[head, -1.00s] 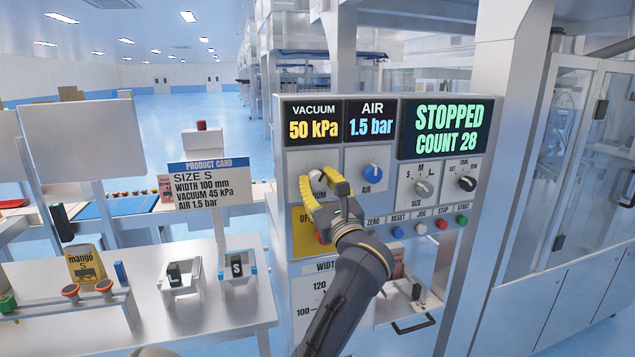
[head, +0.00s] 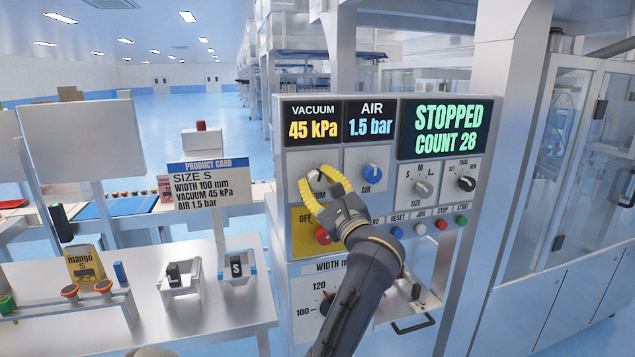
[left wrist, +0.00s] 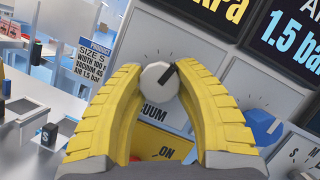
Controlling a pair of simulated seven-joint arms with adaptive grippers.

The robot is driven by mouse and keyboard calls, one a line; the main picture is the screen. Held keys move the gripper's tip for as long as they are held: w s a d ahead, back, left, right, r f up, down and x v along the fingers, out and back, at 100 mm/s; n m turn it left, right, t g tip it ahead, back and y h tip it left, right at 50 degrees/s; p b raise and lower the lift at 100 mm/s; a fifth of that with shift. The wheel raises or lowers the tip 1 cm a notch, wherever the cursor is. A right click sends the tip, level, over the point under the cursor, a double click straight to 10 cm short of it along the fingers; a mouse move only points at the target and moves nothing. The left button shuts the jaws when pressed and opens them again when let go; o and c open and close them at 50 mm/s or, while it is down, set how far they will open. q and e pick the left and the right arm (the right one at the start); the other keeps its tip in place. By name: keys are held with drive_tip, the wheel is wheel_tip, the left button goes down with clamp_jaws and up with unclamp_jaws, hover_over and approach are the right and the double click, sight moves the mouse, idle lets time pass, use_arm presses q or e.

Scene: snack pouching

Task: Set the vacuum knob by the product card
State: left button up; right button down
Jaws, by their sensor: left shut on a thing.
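The vacuum knob (left wrist: 158,82) is a pale grey dial with a dark pointer on the white control panel. My left gripper (head: 322,182) is at the vacuum knob in the head view, its yellow fingers on either side. In the left wrist view the fingers (left wrist: 156,80) are shut on the knob, whose pointer tilts to the upper right. The vacuum display (head: 312,128) reads 45 kPa. The product card (head: 209,186) reads size S, width 100 mm, vacuum 45 kPa, air 1.5 bar. My right gripper is not in view.
The blue air knob (head: 372,172) sits just right of my fingers, and its display (head: 371,124) reads 1.5 bar. A red knob (head: 322,236) is below my fingers. The status screen (head: 445,130) reads stopped, count 28. A side table (head: 215,315) stands left.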

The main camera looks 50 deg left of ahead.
use_arm(q)
drive_tip(key=o, duration=1.3)
drive_tip(key=shift+d, duration=0.1)
drive_tip(key=v, duration=1.1)
drive_tip(key=shift+d, duration=0.35)
drive_tip(key=shift+s+f, duration=0.1)
